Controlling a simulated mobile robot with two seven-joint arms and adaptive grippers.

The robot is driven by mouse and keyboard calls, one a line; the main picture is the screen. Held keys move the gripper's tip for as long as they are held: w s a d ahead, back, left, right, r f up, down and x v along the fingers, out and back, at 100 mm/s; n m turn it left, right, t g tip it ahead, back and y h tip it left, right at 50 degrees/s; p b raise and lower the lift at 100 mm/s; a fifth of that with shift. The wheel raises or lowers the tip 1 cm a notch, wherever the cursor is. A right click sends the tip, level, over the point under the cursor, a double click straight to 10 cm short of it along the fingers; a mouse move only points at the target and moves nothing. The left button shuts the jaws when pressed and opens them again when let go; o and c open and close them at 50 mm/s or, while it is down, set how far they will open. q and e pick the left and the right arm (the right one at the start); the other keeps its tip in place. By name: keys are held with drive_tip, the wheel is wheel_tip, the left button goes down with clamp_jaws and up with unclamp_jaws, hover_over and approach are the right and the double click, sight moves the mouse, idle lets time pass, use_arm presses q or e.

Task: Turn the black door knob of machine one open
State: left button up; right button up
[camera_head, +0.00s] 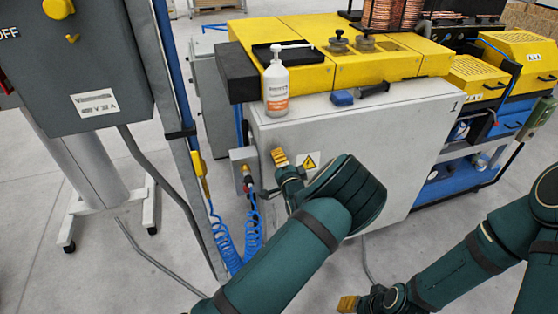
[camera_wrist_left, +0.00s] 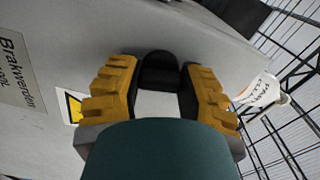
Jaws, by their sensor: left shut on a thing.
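Machine one is a light grey cabinet (camera_head: 390,150) with a yellow top and a small "1" on its front. In the left wrist view its black door knob (camera_wrist_left: 160,72) sits on the grey panel between the yellow fingertips of my left gripper (camera_wrist_left: 160,88), which is shut on it. In the head view the left gripper (camera_head: 280,158) is at the left part of the cabinet front, and I cannot make out the knob there. My right gripper (camera_head: 348,303) is low at the bottom edge, away from the machine; its opening cannot be told.
A white bottle (camera_head: 276,85) stands on the cabinet's edge above the left gripper, and a blue-and-black tool (camera_head: 345,97) lies beside it. A yellow warning sign (camera_head: 309,162) is near the gripper. Blue coiled hoses (camera_head: 222,240) hang to the left. A grey control box (camera_head: 85,50) stands at far left.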

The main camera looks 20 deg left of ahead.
use_arm(q)
drive_tip(key=shift+r+m, duration=0.1)
drive_tip(key=shift+m, duration=1)
drive_tip(key=o, duration=1.2)
drive_tip(key=v, duration=1.2)
